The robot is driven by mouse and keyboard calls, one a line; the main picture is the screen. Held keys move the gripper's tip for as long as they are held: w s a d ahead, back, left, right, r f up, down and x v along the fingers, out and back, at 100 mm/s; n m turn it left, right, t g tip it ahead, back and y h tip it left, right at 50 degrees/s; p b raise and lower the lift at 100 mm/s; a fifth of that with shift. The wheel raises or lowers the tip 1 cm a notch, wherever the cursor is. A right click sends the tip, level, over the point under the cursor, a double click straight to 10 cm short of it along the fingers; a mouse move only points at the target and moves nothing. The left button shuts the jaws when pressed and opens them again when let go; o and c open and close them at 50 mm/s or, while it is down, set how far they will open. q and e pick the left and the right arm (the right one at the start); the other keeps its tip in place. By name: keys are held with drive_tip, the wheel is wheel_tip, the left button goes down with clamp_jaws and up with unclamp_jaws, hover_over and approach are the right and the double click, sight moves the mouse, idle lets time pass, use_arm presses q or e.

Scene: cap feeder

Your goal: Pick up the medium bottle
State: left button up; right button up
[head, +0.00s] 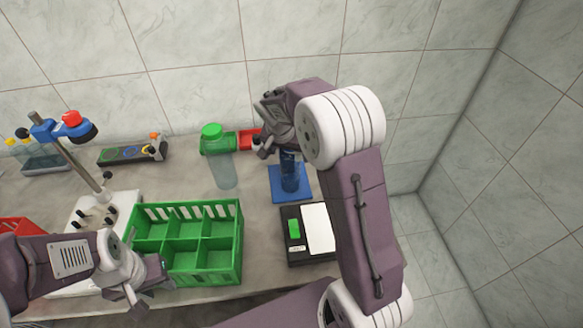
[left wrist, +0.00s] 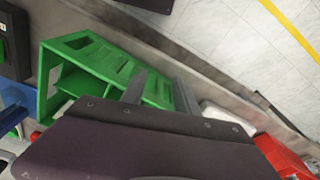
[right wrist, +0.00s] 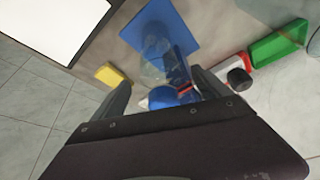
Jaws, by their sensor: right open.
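A clear bottle with a blue cap (right wrist: 172,97) stands on a blue mat (head: 277,196). Its body (head: 291,176) shows below my right gripper (head: 270,140) in the head view. In the right wrist view my right gripper (right wrist: 165,97) is open, with the cap between its spread fingers. I cannot tell whether either finger touches it.
The green divided crate (head: 240,250) stands front left. A black scale (head: 293,252) sits in front of the mat. Green (right wrist: 278,44) and red (head: 247,138) bins stand behind. A stand with a blue clamp (head: 45,130) is at left. A tiled wall closes the back.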

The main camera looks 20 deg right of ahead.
drive_tip(key=x, duration=0.4)
drive_tip(key=shift+w+f, duration=0.1)
drive_tip(key=shift+f, duration=0.3)
drive_tip(key=shift+a+r, duration=0.1)
drive_tip(key=shift+r, duration=0.1)
drive_tip(key=c, duration=0.9)
clamp_jaws()
